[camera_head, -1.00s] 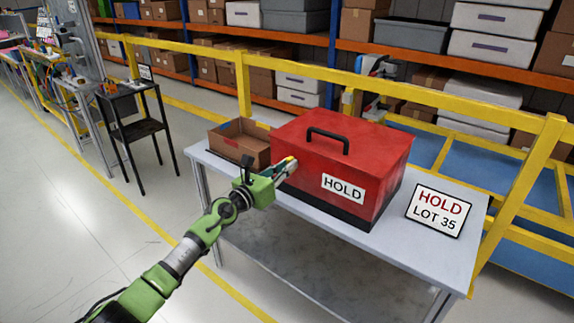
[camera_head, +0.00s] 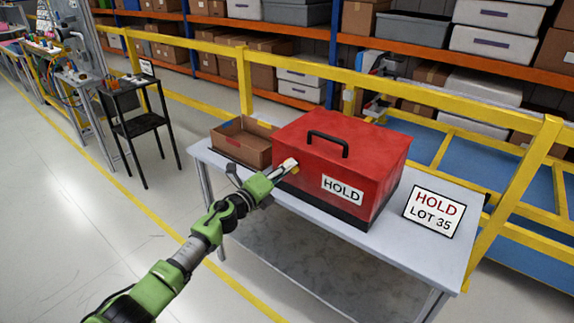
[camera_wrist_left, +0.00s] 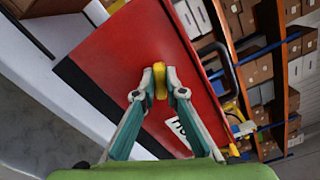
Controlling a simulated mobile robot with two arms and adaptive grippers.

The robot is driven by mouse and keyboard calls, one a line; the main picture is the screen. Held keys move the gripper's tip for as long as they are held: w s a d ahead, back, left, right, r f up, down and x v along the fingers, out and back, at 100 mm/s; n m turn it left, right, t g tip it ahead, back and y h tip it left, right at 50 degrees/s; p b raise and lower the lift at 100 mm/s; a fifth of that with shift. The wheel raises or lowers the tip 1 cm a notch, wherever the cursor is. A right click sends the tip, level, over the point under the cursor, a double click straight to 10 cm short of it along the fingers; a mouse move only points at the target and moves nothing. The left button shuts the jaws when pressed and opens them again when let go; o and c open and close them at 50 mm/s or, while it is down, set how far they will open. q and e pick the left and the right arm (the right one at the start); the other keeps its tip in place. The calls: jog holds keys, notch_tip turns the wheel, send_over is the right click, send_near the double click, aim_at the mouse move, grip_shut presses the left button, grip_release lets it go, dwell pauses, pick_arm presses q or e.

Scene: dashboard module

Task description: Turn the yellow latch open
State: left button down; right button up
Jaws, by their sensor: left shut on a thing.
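A red box (camera_head: 345,160) with a black handle on its lid and a white HOLD label stands on the grey table. The yellow latch (camera_wrist_left: 160,80) is on the red box's front face, left of the label. My left gripper (camera_wrist_left: 160,82) is shut on the latch, one fingertip on each side of it. In the head view my left gripper (camera_head: 288,166) reaches the front face from the lower left, and its fingertips mostly cover the latch. In the wrist view the box appears strongly tilted. My right gripper is not in view.
The grey table (camera_head: 455,258) bears an open cardboard box (camera_head: 240,150) left of the red box and a HOLD LOT 35 sign (camera_head: 433,211) to its right. A yellow railing (camera_head: 400,90) runs behind. A black stand (camera_head: 140,127) is at the left.

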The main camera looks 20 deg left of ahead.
pick_arm(q)
jog(key=n+p, duration=0.1)
jog(key=n, duration=0.4)
jog(key=shift+f+n+p, duration=0.15)
jog(key=shift+n+p, duration=0.15)
jog(key=shift+p, duration=0.1)
dwell(0.3)
jog(key=c, duration=2.1)
grip_release()
jog(key=v, duration=1.2)
